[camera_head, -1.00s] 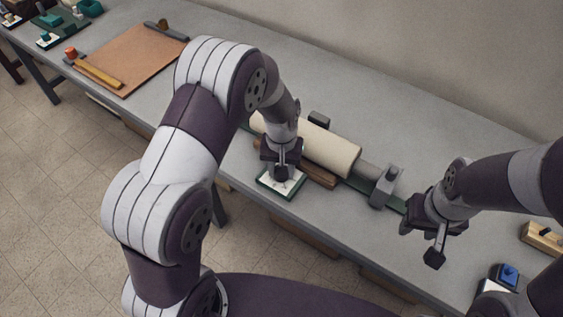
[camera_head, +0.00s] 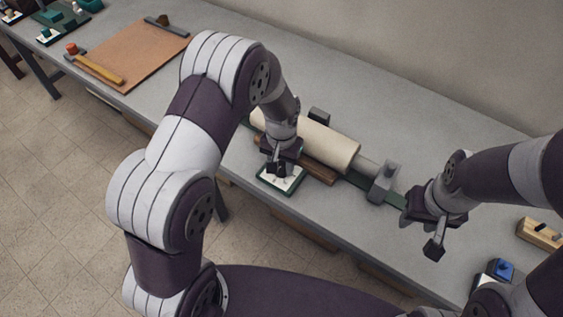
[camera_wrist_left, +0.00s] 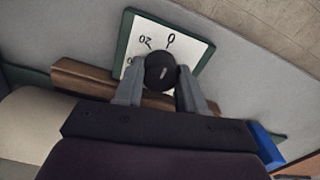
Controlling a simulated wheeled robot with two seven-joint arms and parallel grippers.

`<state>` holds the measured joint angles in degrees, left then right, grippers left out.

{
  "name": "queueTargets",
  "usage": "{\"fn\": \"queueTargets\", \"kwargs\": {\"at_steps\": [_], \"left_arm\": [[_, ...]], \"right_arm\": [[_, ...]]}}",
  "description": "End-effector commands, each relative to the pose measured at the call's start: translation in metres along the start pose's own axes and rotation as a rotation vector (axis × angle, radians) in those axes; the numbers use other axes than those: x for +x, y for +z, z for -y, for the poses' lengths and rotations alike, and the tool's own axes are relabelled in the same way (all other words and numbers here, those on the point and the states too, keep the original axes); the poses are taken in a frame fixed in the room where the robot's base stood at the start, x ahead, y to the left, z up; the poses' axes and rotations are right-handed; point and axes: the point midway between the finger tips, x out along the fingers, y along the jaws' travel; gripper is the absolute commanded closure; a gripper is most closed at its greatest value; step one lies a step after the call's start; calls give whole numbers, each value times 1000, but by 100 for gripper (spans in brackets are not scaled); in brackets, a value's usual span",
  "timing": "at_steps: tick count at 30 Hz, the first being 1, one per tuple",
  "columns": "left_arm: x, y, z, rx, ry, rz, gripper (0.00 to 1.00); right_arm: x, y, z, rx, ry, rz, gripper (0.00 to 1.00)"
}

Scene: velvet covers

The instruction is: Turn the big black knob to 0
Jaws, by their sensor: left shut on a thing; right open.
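The big black knob (camera_wrist_left: 157,64) stands on a white dial plate (camera_wrist_left: 192,50) with a green frame, in the left wrist view. The plate shows marks for 0 and 20. A short pale mark on the knob's face lies roughly in line with the 0 mark, but I cannot tell if exactly. My left gripper (camera_wrist_left: 160,78) is shut on the knob, one finger on each side. In the head view the dial plate (camera_head: 291,183) lies at the table's front edge, with my left gripper (camera_head: 278,167) over it and hiding most of the knob. My right gripper (camera_head: 421,230) is open and empty, off to the right.
A cream roller (camera_head: 330,143) on a machine with a grey end block (camera_head: 383,183) lies just behind the dial. A blue knob (camera_head: 503,268) and a wooden block (camera_head: 541,234) are at the right. A brown board (camera_head: 135,62) lies at the far left.

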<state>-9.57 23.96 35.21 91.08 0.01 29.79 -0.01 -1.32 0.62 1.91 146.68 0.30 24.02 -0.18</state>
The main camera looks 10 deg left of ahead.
Motion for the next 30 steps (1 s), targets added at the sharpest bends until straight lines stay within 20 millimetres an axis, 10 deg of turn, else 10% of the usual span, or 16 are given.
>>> {"fn": "queueTargets", "kwargs": {"at_steps": [1,2,4,14,30], "left_arm": [[-1,-1,0,2,0,-3,91],[-1,-1,0,2,0,-3,51],[-1,-1,0,1,0,-3,35],[-6,-1,0,0,0,-4,35],[-122,-1,0,1,0,-3,35]], "right_arm": [[0,0,0,0,0,0,57],[0,0,0,0,0,0,57],[0,0,0,0,0,0,57],[0,0,0,0,0,0,57],[-3,0,0,0,0,0,57]]}}
